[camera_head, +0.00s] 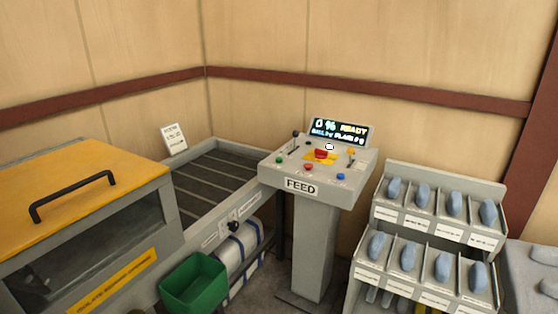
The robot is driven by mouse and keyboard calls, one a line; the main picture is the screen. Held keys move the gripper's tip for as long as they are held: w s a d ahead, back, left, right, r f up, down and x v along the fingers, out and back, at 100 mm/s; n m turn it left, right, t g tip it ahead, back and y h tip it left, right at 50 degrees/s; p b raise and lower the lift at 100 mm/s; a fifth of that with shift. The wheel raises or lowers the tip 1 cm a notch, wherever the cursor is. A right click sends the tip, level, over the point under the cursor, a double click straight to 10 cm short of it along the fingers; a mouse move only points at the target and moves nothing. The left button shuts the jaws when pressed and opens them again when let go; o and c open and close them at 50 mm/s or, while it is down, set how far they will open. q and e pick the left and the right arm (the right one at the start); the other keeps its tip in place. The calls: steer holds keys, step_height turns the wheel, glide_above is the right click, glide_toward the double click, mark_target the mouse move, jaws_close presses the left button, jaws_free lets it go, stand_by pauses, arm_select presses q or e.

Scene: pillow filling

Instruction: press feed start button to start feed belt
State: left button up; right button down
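The grey control pedestal (315,235) labelled FEED stands in the middle of the head view. Its sloped top carries a green button (279,160) at the left, a small red button (308,167), a blue button (340,176) and a yellow button (351,152). A larger red button (320,154) sits on a yellow plate. The small button labels are unreadable, so I cannot tell which one is feed start. The display (338,131) reads 0% READY. The feed belt (215,170), dark with cross slats, lies left of the pedestal. Neither gripper is in view.
A machine with a yellow lid (80,180) and black handle fills the left. A green bin (194,284) and a white, blue-striped roll (240,245) sit below the belt. A rack (440,165) of blue-grey items stands at right. Wooden walls close the back.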

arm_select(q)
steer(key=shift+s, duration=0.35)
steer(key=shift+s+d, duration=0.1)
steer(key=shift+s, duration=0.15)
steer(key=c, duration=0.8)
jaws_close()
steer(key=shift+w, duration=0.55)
